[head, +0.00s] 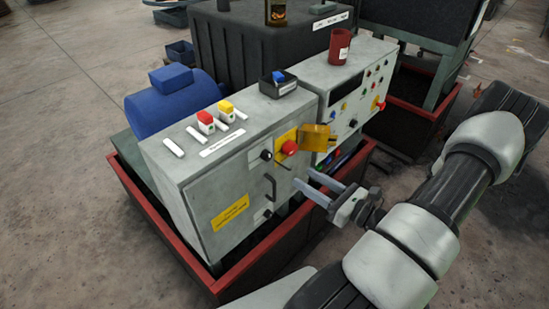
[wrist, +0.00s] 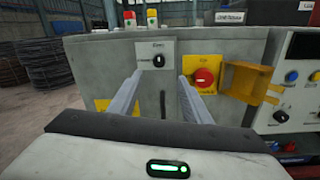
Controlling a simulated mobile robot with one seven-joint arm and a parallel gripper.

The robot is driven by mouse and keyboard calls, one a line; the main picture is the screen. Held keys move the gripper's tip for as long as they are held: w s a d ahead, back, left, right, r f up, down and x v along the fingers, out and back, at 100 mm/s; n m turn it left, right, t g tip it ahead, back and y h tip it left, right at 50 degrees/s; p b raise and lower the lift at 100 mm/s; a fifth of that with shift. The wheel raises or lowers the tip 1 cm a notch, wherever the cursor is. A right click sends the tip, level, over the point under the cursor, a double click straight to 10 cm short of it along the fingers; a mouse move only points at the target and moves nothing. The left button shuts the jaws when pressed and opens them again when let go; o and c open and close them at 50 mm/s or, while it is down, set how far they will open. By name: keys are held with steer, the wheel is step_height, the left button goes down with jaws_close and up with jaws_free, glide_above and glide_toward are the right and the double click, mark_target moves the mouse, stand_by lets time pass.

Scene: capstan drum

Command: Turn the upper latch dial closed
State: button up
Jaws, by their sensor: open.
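The upper latch dial (head: 266,155) is a small black knob on a white plate, high on the front of a grey cabinet (head: 214,204). In the wrist view the dial (wrist: 158,61) shows above and between my fingers, apart from them. My gripper (head: 303,182) is open and empty in front of the cabinet, to the right of and below the dial in the head view. In the wrist view my gripper (wrist: 156,88) points at the cabinet front. A lower dial (head: 267,214) sits near the bottom of the same front.
A black door handle (head: 270,187) stands out between the dials. A red knob on a yellow plate (head: 289,147) and an open yellow cover (head: 318,138) jut out to the right. A red-rimmed tray (head: 255,286) surrounds the cabinet's base. Floor at the left is clear.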

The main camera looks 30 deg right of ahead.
mark_target(270, 156)
steer(key=p+x, duration=0.1)
steer(key=x, duration=1.2)
steer(key=c, duration=1)
steer(key=shift+c, duration=0.2)
